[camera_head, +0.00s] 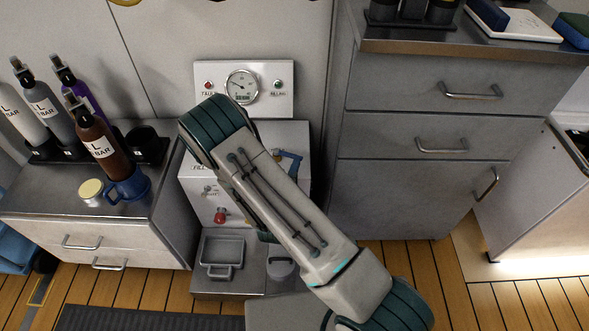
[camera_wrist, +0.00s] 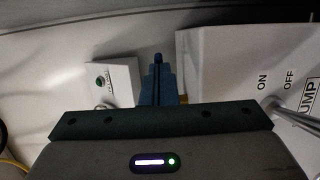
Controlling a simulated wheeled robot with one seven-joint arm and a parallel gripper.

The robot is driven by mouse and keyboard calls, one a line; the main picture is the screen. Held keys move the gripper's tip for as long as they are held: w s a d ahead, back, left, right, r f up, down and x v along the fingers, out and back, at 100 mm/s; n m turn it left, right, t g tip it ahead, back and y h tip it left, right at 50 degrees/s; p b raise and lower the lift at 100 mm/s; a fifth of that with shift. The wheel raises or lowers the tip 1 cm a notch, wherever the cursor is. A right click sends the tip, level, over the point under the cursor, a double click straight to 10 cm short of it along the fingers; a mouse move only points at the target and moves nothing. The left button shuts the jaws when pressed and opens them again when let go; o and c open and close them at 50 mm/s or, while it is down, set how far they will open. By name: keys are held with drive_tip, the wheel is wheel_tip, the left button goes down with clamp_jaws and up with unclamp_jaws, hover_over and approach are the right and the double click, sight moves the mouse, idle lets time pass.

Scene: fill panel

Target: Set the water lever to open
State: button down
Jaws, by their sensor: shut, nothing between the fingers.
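The white fill panel (camera_head: 200,172) stands at the back centre in the head view, largely covered by my own arm. A blue lever (camera_head: 289,160) shows at its upper right; I cannot read a label beside it or tell its setting. A red knob (camera_head: 221,216) sits low on the panel's front. My gripper (camera_wrist: 158,58) shows in the wrist view with its dark blue fingers together and nothing between them. It points at a gap beside a white panel face (camera_wrist: 230,62) marked ON, OFF and PUMP.
A gauge (camera_head: 242,86) is above the panel. A metal tray (camera_head: 222,254) lies below it. Drawers (camera_head: 420,140) close off the right. A small box with a green button (camera_wrist: 110,82) is left of my fingers.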

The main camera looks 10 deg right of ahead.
sight(302, 169)
drive_tip(key=shift+w+d, duration=1.15)
drive_tip(key=shift+d, duration=0.05)
drive_tip(key=shift+w+d+r, duration=0.1)
drive_tip(key=shift+d, duration=0.05)
